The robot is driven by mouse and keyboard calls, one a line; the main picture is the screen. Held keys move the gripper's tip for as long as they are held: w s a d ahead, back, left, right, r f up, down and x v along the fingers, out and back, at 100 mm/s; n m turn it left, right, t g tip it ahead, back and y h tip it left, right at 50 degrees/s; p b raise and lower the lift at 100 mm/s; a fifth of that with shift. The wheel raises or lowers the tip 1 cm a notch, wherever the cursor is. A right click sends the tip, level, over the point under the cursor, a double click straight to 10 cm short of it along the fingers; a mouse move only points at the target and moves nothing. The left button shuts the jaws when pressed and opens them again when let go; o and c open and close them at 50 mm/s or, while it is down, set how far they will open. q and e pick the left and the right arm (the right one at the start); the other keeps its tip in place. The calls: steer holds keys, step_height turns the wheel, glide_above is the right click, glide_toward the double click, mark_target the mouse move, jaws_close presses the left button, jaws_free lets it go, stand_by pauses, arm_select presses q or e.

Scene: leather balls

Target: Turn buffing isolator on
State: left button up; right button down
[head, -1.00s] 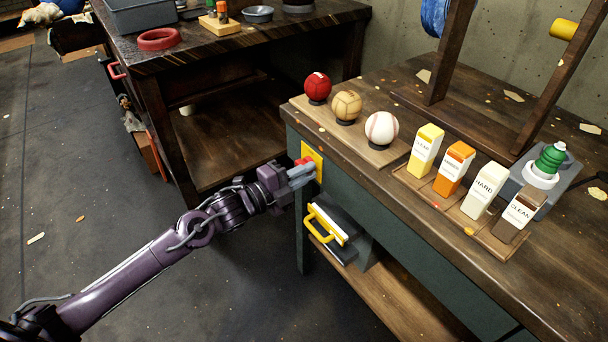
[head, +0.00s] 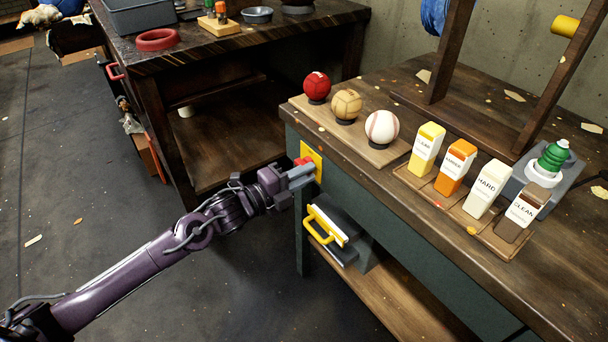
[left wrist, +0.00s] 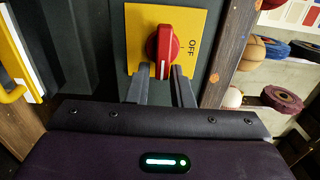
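The isolator is a red rotary knob (left wrist: 163,46) on a yellow plate (left wrist: 134,30) marked OFF, fixed to the end of the dark green bench. The white line on its handle runs up and down in the left wrist view, and the OFF mark is to its right. In the head view the red knob (head: 303,161) shows just above my fingers. My left gripper (left wrist: 161,72) is at the plate, fingers apart on either side of the handle's lower end. I cannot tell whether they touch it. My right gripper is not in view.
A yellow handle (head: 319,224) sticks out from the bench below the isolator. Three balls on a wooden strip (head: 372,154) and several labelled bottles stand on the bench top (head: 400,92). Another workbench (head: 215,50) is behind my left arm. The floor to the left is mostly clear.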

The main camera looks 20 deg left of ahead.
arm_select(q)
steer(key=shift+o, duration=1.3)
steer(key=p+v, duration=0.1)
steer(key=v, duration=0.6)
steer(key=shift+s+a, duration=0.25)
steer(key=shift+s, duration=0.05)
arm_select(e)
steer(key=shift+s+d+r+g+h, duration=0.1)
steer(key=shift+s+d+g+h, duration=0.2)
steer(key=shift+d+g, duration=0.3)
